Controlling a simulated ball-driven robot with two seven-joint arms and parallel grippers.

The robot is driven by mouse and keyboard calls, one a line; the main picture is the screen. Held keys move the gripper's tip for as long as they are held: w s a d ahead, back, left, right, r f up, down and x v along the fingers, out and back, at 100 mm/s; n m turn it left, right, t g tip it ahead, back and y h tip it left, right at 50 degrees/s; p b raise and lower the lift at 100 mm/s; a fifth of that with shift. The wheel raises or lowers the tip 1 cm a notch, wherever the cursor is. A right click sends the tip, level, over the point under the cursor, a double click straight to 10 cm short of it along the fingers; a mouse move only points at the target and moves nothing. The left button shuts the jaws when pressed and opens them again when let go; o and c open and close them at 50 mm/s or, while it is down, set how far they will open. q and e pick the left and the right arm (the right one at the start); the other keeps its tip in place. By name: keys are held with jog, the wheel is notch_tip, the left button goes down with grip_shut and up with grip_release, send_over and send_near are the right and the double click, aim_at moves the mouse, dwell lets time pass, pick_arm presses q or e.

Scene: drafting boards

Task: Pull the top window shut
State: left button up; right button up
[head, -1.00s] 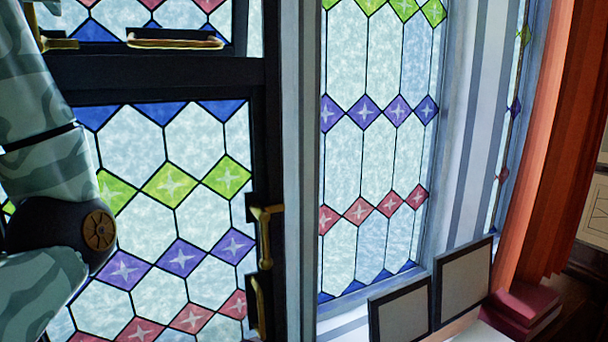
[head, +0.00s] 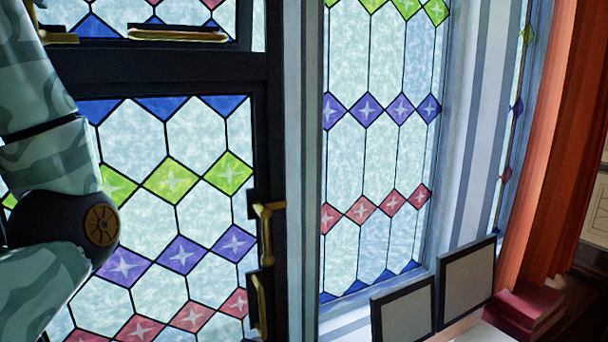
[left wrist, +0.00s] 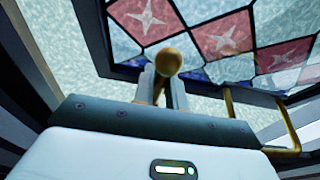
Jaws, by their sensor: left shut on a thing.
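The top window (head: 100,25) is a dark-framed stained-glass pane at the upper left of the head view. It also shows in the left wrist view (left wrist: 205,28), with red and blue diamonds along its dark lower edge. My left gripper (left wrist: 163,85) has its two fingers shut around a round-ended brass handle (left wrist: 168,62) near that edge. In the head view my left arm rises along the left side and the fingers are not clear. A second brass handle (head: 178,34) sits on the window's bottom rail. How far the window stands open is hard to tell. My right gripper is out of view.
Below the dark crossbar (head: 160,68) is a lower stained-glass window (head: 190,215) with brass fittings (head: 263,235) on its right side. Right of it are a striped wall strip, another tall window (head: 375,150), small dark-framed panels (head: 467,280) and an orange curtain (head: 550,150).

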pick_arm(q)
jog(key=shift+s+d+f+b, duration=0.1)
jog(key=shift+s+d+b, duration=0.2)
jog(key=shift+s+b, duration=0.2)
jog(key=shift+s+d+f+b, duration=0.1)
jog(key=shift+s+d+b, duration=0.25)
jog(key=shift+s, duration=0.25)
jog(key=shift+s+d+f+b, duration=0.1)
jog(key=shift+s+b, duration=0.15)
jog(key=shift+b, duration=0.2)
jog(key=b+v, duration=0.2)
jog(key=v, duration=0.1)
jog(key=shift+s+d+f, duration=0.1)
jog(key=shift+s+f, duration=0.05)
jog(key=shift+f, duration=0.2)
jog(key=shift+b, duration=0.3)
